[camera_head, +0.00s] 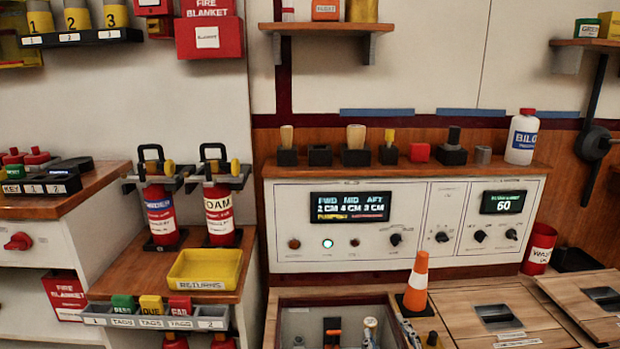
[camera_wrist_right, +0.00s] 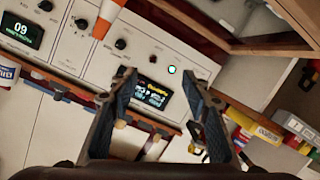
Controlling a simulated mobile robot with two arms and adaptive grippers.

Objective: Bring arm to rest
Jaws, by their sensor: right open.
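My right gripper (camera_wrist_right: 158,80) shows in the right wrist view, its two dark fingers spread apart with nothing held between them. Behind the fingers is the white control panel, which looks upside down in this view. Its dark display (camera_wrist_right: 152,97) shows between the fingers, apart from them as far as I can tell. In the head view the same panel (camera_head: 400,258) stands at the back of the counter, and I cannot make out the right gripper clearly there. My left gripper is in neither view.
An orange cone (camera_head: 417,285) stands in front of the panel, beside an open compartment (camera_head: 300,322) with items in it. A yellow returns tray (camera_head: 205,270) and two red extinguishers (camera_head: 161,215) are at left. A white bottle (camera_head: 522,138) stands on the panel's shelf.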

